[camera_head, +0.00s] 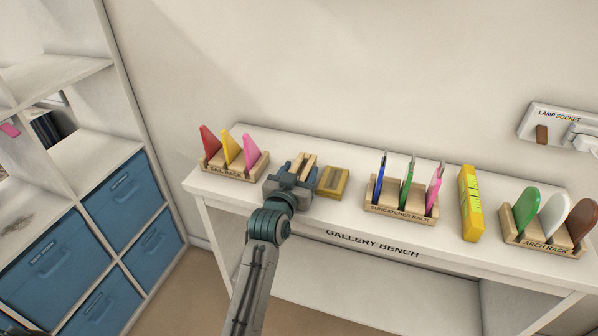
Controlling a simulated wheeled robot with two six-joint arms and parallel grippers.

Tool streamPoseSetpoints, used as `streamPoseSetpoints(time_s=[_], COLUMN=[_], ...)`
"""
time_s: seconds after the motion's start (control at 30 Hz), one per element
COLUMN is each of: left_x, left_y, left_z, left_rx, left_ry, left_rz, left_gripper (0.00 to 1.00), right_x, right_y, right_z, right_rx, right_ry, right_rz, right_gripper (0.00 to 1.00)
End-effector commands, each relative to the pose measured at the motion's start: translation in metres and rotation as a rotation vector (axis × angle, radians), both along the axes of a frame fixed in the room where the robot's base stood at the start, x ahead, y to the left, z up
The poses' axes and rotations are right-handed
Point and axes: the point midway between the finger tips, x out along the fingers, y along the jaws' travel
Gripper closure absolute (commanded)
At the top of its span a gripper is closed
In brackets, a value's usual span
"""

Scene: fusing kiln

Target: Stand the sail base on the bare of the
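My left gripper (302,168) is over the left part of the gallery bench (340,214). A small light wooden block (307,161) with a dark slot shows between its fingers, and they look shut on it. The gripper hides the block's lower part, so I cannot tell whether it touches the bench. Just right of it, a yellowish block (333,182) with a brown top lies on the bench. The sail rack (236,172), left of the gripper, holds a red, a yellow and a pink sail-shaped piece upright. My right gripper is not in view.
The suncatcher rack (400,213) with upright coloured pieces stands at mid-bench. A yellow marked block (470,203) stands right of it, then the arch rack (541,242) with green, white and brown pieces. A lamp socket (557,122) is on the wall. Shelves with blue bins (52,262) stand left.

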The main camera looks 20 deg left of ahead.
Motion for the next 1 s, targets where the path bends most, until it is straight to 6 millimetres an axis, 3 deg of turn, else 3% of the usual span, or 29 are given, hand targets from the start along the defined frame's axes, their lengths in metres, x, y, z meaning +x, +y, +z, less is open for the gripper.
streamPoseSetpoints(time_s=[0.43, 0.53, 0.63, 0.8, 1.0], left_x=[-0.006, -0.022, -0.044, -0.081, -0.11], left_y=[0.0, 0.001, 0.001, 0.003, 0.004], left_z=[0.003, 0.003, 0.003, 0.006, 0.008], left_rx=[0.0, -0.002, -0.002, -0.002, -0.002], left_ry=[0.0, 0.0, 0.001, 0.0, -0.001], left_rz=[0.0, 0.0, 0.001, 0.0, 0.0], left_gripper=[0.35, 0.35, 0.35, 0.35, 0.35], right_x=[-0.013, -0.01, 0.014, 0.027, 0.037], right_y=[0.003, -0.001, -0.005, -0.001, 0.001], right_z=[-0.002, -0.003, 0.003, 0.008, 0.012], right_rx=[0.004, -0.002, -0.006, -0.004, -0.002], right_ry=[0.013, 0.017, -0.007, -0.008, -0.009], right_rz=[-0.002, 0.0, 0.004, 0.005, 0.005], right_gripper=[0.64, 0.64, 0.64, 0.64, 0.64])
